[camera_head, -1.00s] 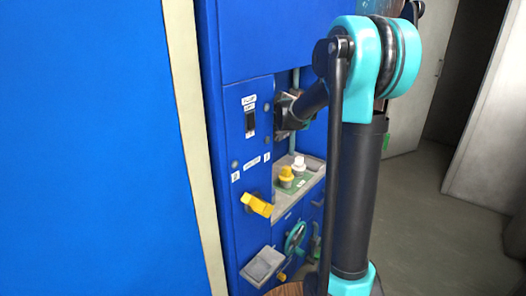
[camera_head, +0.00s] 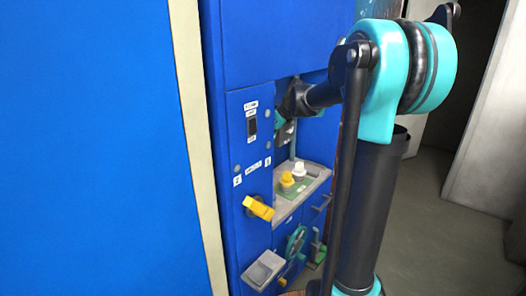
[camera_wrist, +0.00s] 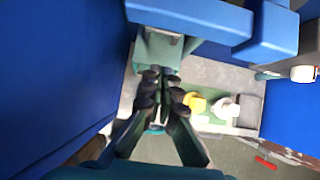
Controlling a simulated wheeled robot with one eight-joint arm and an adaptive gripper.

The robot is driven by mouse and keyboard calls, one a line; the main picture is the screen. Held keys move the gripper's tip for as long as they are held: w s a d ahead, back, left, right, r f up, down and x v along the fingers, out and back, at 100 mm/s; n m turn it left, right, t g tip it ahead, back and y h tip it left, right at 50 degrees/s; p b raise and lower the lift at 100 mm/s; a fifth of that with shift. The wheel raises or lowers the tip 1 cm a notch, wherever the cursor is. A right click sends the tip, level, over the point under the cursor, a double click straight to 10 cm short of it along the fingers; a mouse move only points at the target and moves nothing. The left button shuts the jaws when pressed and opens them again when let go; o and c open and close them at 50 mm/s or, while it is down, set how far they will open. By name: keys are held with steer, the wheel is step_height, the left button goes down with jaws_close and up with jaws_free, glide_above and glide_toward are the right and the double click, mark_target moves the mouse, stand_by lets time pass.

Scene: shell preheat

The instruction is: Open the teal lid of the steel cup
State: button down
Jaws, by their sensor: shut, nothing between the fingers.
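My gripper (camera_wrist: 164,76) is shut and empty, its black fingertips together in the middle of the wrist view. A dull grey-green block (camera_wrist: 158,48) is just beyond the fingertips, under a blue bar; I cannot tell whether they touch it. In the head view the end of my arm reaches into the recess of the blue cabinet, and its fingers are mostly hidden. A small grey piece (camera_head: 286,133) shows beneath it. I cannot make out the steel cup or its teal lid for certain in either view.
The blue cabinet (camera_head: 236,150) surrounds the recess. A grey shelf (camera_head: 313,183) holds a yellow knob (camera_head: 287,180) and a white knob (camera_head: 299,169). A yellow handle (camera_head: 258,207) sticks out at the front. A teal handwheel (camera_head: 296,242) and grey tray (camera_head: 262,268) are below.

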step_height(320, 180, up, 2)
steer(key=shift+s+d+r, duration=0.15)
steer(key=c, duration=2.2)
jaws_free()
steer(key=shift+r, duration=0.3)
steer(key=shift+o, duration=1.3)
steer(key=shift+d, duration=0.15)
steer(key=shift+o, duration=1.1)
steer(key=shift+s+d+f, duration=0.1)
steer(key=shift+d+f, duration=0.05)
steer(key=shift+f, duration=0.2)
steer(key=o, duration=0.5)
steer(key=f+y, duration=0.1)
steer(key=s+d+f+t+y, duration=0.1)
steer(key=shift+d+f, duration=0.25)
steer(key=shift+f, duration=0.1)
steer(key=o, duration=0.7)
steer(key=s+d+f+t+y, duration=0.1)
steer(key=s+d+t+y, duration=0.1)
steer(key=shift+s+d+f+t, duration=0.15)
steer(key=shift+s+f+t, duration=0.2)
steer(key=shift+s+t, duration=0.05)
steer(key=shift+o, duration=0.4)
steer(key=shift+s+d+t, duration=0.25)
steer(key=shift+s+t, duration=0.05)
steer(key=shift+s, duration=0.15)
steer(key=shift+y, duration=0.3)
steer(key=x, duration=1.7)
steer(key=shift+w+a, duration=0.1)
steer(key=shift+c, duration=0.5)
